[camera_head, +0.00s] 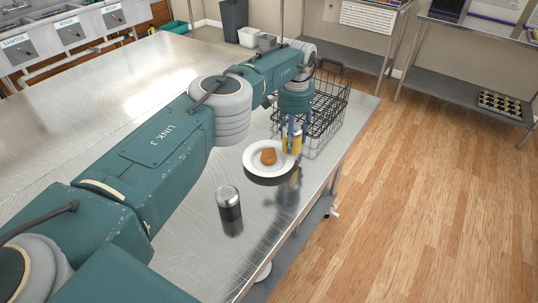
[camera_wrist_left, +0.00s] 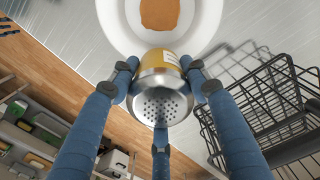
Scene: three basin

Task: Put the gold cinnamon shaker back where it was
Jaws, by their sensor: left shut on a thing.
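The gold cinnamon shaker (camera_head: 292,144) has a perforated silver cap and a yellow-gold body. My left gripper (camera_head: 290,133) is shut on it, and in the left wrist view the blue fingers close around the shaker (camera_wrist_left: 161,92) from several sides. The shaker is over or beside the right edge of a white plate (camera_head: 254,167). I cannot tell whether its base touches anything. My right gripper is not in view.
A black wire basket (camera_head: 328,101) stands close behind and right of the gripper. The table's right edge is near. Open table lies left of the plate.

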